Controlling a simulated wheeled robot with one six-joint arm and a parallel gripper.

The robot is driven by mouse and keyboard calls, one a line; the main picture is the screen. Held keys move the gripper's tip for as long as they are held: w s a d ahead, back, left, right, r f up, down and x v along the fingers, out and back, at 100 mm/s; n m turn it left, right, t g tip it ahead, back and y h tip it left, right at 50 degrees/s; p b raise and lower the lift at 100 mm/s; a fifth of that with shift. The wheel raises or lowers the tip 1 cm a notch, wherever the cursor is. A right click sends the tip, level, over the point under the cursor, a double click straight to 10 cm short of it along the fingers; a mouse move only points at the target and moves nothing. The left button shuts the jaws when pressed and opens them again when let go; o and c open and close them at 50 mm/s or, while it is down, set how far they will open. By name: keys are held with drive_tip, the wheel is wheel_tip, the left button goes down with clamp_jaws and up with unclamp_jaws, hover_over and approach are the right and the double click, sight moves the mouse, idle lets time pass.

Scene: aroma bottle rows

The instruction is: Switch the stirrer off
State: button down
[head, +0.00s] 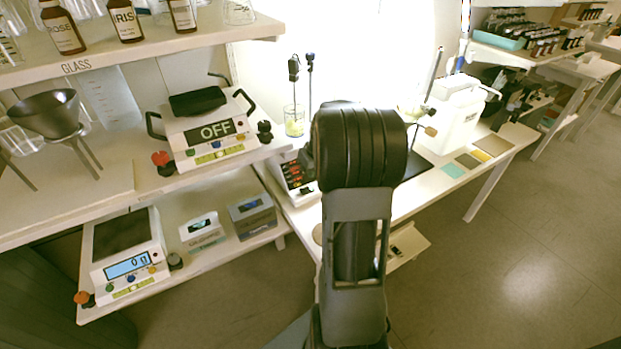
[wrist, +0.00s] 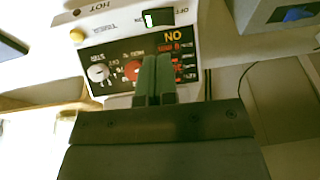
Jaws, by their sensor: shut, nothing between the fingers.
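The stirrer, a white unit with a black front panel (head: 297,178), stands on the right-hand bench in the head view, partly hidden by my arm. The wrist view shows it upside down. Its panel (wrist: 115,62) has a pale knob (wrist: 97,72), a red knob (wrist: 132,70), lit red readouts and an orange "ON" (wrist: 173,37). A small green-and-white rocker switch (wrist: 158,18) sits on the white casing by the printed "OFF". My gripper (wrist: 156,60) is shut and empty, its tips in front of the panel, short of the switch in the picture. Contact cannot be told.
A device showing "OFF" (head: 215,130) stands on the left shelf, above a scale reading 0 g (head: 128,266). A glass beaker (head: 294,121) stands behind the stirrer. A white canister (head: 458,112) stands on the bench to the right. The floor at right is clear.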

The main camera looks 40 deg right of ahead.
sight(303, 190)
drive_tip(key=shift+a+v, duration=0.1)
drive_tip(key=shift+v, duration=1.3)
drive_tip(key=shift+a+v, duration=0.15)
drive_tip(key=shift+v, duration=1.25)
drive_tip(key=shift+w+r+b, duration=0.4)
drive_tip(key=shift+r+b, duration=0.05)
drive_tip(key=shift+f, duration=0.15)
drive_tip(key=x, duration=1.2)
drive_tip(key=shift+s+a+f+b, duration=0.2)
drive_tip(key=shift+s+f+b, duration=0.1)
drive_tip(key=shift+b, duration=0.1)
drive_tip(key=shift+a+f, duration=0.1)
drive_tip(key=shift+f, duration=0.5)
